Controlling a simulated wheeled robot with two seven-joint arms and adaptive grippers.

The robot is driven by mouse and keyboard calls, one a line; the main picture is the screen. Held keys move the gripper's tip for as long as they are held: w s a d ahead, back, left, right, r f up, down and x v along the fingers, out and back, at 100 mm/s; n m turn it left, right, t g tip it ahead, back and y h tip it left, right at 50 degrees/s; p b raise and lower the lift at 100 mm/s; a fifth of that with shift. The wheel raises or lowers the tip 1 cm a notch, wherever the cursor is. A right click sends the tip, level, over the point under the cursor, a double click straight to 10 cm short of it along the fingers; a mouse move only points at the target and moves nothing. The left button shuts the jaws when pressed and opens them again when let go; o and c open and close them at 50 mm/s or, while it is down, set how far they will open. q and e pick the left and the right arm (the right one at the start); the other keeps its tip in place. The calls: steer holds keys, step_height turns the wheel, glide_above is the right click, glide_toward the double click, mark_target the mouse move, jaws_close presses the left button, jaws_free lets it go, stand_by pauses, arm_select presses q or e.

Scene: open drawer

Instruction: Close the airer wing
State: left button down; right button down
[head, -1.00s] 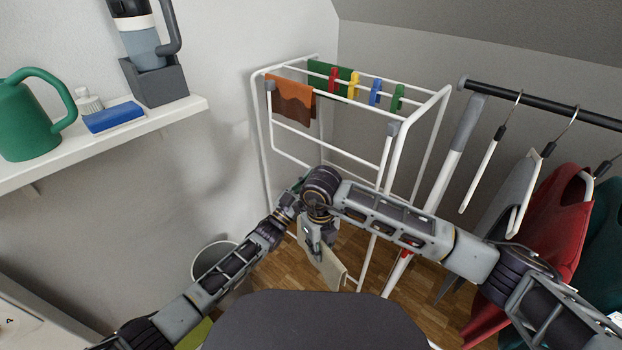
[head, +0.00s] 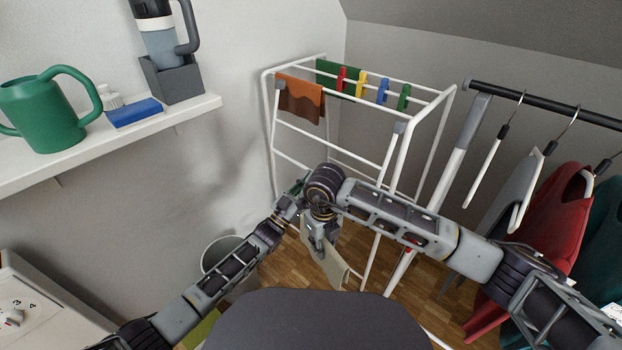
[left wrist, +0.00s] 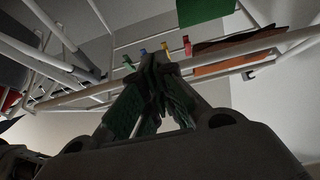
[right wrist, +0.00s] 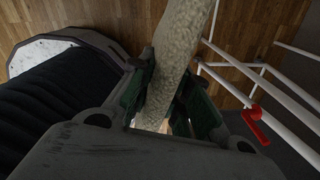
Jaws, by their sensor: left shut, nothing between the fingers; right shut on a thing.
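The white airer (head: 415,150) stands against the back wall. Its wing (head: 335,147), with grey caps on its upper corners, hangs steeply down at the front. My left gripper (head: 299,187) is in front of the wing's lower part, partly hidden by my right wrist. In the left wrist view its fingers (left wrist: 158,62) are shut and empty below the airer's rods; whether they touch is unclear. My right gripper (head: 322,243) is low in front of the airer, shut on a beige cloth (head: 333,268). The right wrist view shows the cloth (right wrist: 178,50) between the fingers (right wrist: 165,88).
An orange-brown cloth (head: 300,97), a green cloth and several coloured pegs hang on the airer's top. A rail with hangers and a red garment (head: 548,230) is at right. A shelf (head: 110,144) with a green can is at left. A bin (head: 218,255) stands below.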

arm_select(q)
steer(key=s+a+f, duration=0.3)
steer(key=s+f, duration=0.1)
steer(key=f, duration=0.5)
steer(key=shift+f+y+p, duration=0.2)
steer(key=shift+y+p, duration=0.1)
steer(key=shift+p, duration=0.15)
